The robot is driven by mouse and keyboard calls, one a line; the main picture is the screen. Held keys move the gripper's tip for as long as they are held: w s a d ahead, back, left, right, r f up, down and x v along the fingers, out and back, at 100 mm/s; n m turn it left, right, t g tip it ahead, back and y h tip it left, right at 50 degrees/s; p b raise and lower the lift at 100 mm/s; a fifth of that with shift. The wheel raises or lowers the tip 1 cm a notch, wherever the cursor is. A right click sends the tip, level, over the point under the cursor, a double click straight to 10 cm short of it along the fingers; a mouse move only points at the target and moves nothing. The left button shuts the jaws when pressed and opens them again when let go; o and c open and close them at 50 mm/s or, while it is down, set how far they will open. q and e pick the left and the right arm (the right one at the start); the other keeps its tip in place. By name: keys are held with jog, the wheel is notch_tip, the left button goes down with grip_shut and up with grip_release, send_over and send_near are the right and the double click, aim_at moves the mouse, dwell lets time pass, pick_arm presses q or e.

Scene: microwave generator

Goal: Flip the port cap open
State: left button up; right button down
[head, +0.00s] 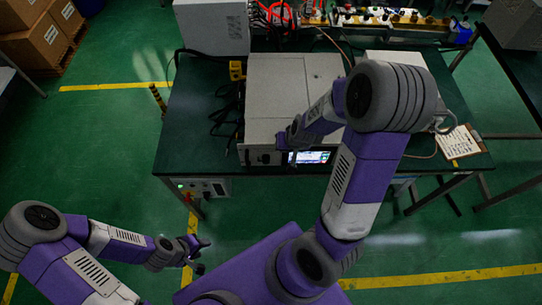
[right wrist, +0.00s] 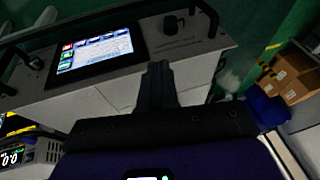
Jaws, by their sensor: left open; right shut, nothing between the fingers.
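The microwave generator (head: 290,85) is a pale box on the green bench, with a lit screen (head: 308,157) on its front panel. In the right wrist view the panel shows the screen (right wrist: 97,50) and a dark round fitting (right wrist: 172,25), which looks like the capped port. I cannot tell whether its cap is shut. My right gripper (right wrist: 158,68) is shut and empty, with its fingertips apart from the fitting, below it in that view. My left gripper (head: 204,254) is open and empty, low on the left, away from the bench.
Dark cables and a yellow item (head: 237,70) lie left of the generator. A clipboard (head: 458,142) lies on the bench at right. A grey cabinet (head: 212,27) stands behind. A control box (head: 203,188) hangs under the bench front.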

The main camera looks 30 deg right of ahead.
jog(key=shift+f, duration=0.1)
jog(key=b, duration=0.4)
send_near(268, 159)
pick_arm(q)
jog(key=shift+f+b, duration=0.55)
jog(key=shift+f, duration=2)
pick_arm(e)
jog(key=shift+x, duration=3)
jog(key=shift+s, duration=0.15)
